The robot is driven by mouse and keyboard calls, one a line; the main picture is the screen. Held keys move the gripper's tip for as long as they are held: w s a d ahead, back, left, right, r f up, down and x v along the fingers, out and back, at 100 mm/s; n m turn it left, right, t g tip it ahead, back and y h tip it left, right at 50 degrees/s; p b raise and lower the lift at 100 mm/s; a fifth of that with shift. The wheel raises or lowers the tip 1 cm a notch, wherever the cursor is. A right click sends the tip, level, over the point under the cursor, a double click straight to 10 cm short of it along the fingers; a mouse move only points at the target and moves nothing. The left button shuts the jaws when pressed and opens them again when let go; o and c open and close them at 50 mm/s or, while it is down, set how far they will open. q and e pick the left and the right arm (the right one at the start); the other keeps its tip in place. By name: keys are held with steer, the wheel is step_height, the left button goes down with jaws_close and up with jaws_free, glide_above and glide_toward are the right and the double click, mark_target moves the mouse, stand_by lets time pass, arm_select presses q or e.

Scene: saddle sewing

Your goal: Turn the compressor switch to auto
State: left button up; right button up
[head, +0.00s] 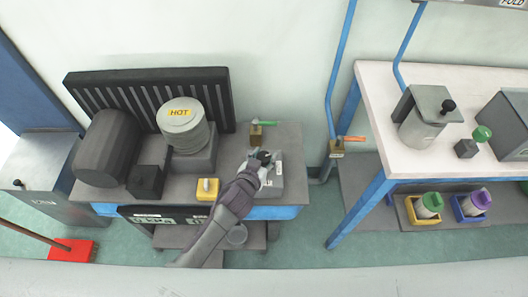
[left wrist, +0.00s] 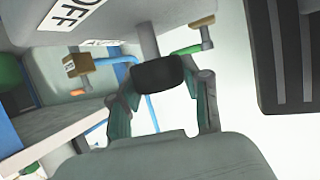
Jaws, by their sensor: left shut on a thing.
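The compressor switch is a grey box (head: 273,184) on the right part of the grey workbench. In the left wrist view its face carries a white OFF label (left wrist: 74,12) and a second, partly hidden label starting with A (left wrist: 100,43). A black knob (left wrist: 157,74) on a grey stem stands out from it. My left gripper (head: 262,160) is at the switch, with its two fingers on either side of the knob, shut on it. In the head view the gripper hides most of the knob. My right gripper is not in view.
A brass valve with a green handle (head: 256,133) stands just behind the switch. A yellow box (head: 207,189) sits to its left. The cylinder marked HOT (head: 182,124) and a dark tank (head: 106,147) are farther left. A white table (head: 385,150) stands to the right across a gap.

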arm_select(q)
steer(key=m+h+p, duration=0.1)
steer(key=m+g+h+p, duration=0.1)
steer(key=shift+w+a+r+p, duration=0.1)
steer(key=shift+a+r+p, duration=0.05)
steer(key=shift+r+p, duration=0.15)
steer(key=shift+f+m+g+h, duration=0.1)
steer(key=shift+m+g+h, duration=0.4)
steer(key=shift+m+h, duration=0.25)
steer(key=shift+f+m+g+h+p, duration=0.1)
steer(key=shift+m+g+h+p, duration=0.3)
steer(key=shift+m+h, duration=0.15)
steer(key=o, duration=1.2)
steer(key=shift+c, duration=0.2)
steer(key=shift+s, duration=0.2)
steer(key=v, duration=1.1)
steer(key=shift+a, duration=0.3)
